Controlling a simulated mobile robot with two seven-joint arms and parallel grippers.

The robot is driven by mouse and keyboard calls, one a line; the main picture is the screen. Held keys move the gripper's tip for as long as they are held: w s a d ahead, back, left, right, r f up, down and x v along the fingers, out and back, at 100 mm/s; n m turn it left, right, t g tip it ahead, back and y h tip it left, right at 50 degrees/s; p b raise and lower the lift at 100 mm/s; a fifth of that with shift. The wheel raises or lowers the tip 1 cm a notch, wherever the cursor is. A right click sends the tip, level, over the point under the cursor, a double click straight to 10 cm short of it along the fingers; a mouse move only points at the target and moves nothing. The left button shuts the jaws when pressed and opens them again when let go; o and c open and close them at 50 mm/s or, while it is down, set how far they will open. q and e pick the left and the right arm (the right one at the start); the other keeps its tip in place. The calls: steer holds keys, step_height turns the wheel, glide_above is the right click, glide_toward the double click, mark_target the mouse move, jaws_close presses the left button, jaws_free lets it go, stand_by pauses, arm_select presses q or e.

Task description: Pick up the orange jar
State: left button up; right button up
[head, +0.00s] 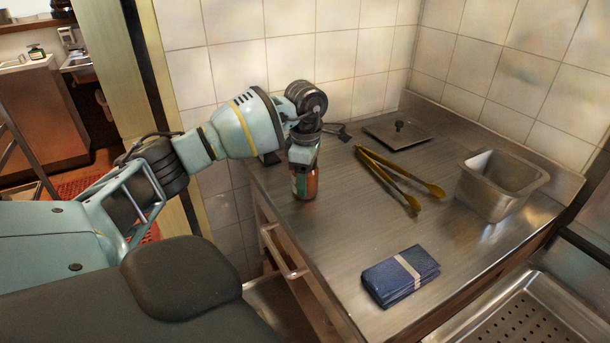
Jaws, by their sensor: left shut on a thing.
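The orange jar (311,187) stands upright at the left edge of the steel counter (345,228) in the head view. It is small and orange-brown with a greenish label on its left side. My left gripper (304,167) comes down on it from above and is shut on its upper part, which hides the jar's top. I cannot tell whether the jar's base touches the counter. My right gripper is not in view.
Yellow tongs (391,174) lie right of the jar. A flat steel lid (398,135) lies behind them near the tiled wall. A steel container (498,184) stands at the right. A folded blue cloth (400,275) lies at the front. The counter between jar and cloth is clear.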

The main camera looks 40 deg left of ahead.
arm_select(q)
steer(key=c, duration=0.3)
steer(key=shift+r, duration=0.1)
steer(key=shift+c, duration=0.2)
steer(key=shift+r, duration=0.55)
step_height(320, 180, up, 2)
steer(key=shift+r, duration=0.2)
steer(key=s+d+b, duration=0.1)
steer(key=s+d, duration=0.1)
steer(key=s, duration=0.5)
steer(key=s+d+r, duration=0.1)
steer(key=s+d, duration=0.2)
steer(key=s, duration=0.5)
steer(key=shift+r+b, duration=0.2)
steer(key=shift+b, duration=0.15)
steer(key=shift+s, duration=0.1)
